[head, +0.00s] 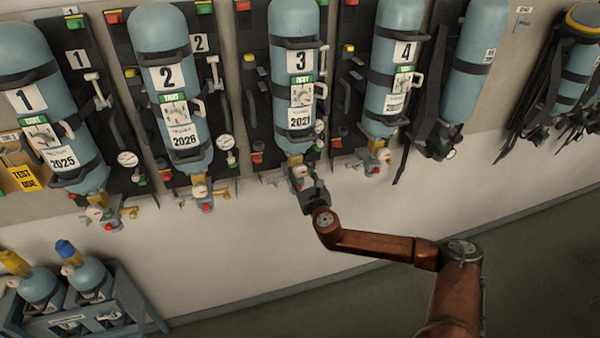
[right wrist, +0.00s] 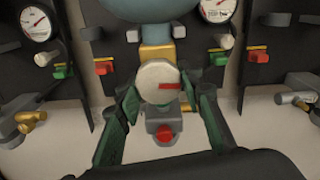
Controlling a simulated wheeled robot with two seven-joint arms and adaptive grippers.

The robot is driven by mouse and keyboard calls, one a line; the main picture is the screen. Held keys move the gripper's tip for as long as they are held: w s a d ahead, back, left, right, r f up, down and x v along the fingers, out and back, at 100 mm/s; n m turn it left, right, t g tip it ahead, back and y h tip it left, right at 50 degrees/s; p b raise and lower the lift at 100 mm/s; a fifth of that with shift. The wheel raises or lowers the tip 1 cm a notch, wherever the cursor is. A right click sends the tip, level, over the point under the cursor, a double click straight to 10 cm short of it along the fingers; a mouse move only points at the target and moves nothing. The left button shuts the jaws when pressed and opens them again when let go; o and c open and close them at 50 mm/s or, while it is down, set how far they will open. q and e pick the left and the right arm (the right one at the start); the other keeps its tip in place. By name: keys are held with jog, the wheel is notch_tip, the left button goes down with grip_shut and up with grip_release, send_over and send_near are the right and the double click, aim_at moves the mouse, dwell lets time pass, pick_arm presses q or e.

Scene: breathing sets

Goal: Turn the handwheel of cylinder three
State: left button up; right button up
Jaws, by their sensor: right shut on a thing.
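Cylinder three (head: 295,75) is a pale blue cylinder hanging valve-down on a dark wall plate, with a "3" label and a 2021 tag. My right gripper (head: 304,182) is at the valve under it. In the right wrist view, the handwheel (right wrist: 155,82) is a round cream disc with a red mark pointing right. The fingers of my right gripper (right wrist: 160,92) are on both sides of the handwheel and shut on it. A brass neck (right wrist: 156,52) shows above it and a grey block with a red knob (right wrist: 164,134) below. My left gripper is not in view.
Cylinders one (head: 38,100), two (head: 168,85) and four (head: 393,65) hang beside it with their own valves and gauges. A blue crate (head: 85,315) with small cylinders stands at lower left. The wall below the valves is bare.

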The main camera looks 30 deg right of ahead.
jog(key=shift+c, duration=0.9)
jog(key=shift+m, duration=0.3)
jog(key=m, duration=0.3)
jog(key=shift+a+f, duration=0.1)
jog(key=shift+f, duration=0.05)
jog(key=m, duration=0.4)
jog(key=shift+a+m, duration=0.1)
jog(key=shift+m, duration=0.3)
jog(key=m, duration=0.4)
jog(key=shift+r+m, duration=0.2)
jog(key=shift+m, duration=0.1)
jog(key=shift+w+a+m, duration=0.1)
jog(key=shift+m, duration=1.8)
jog(key=shift+r, duration=0.1)
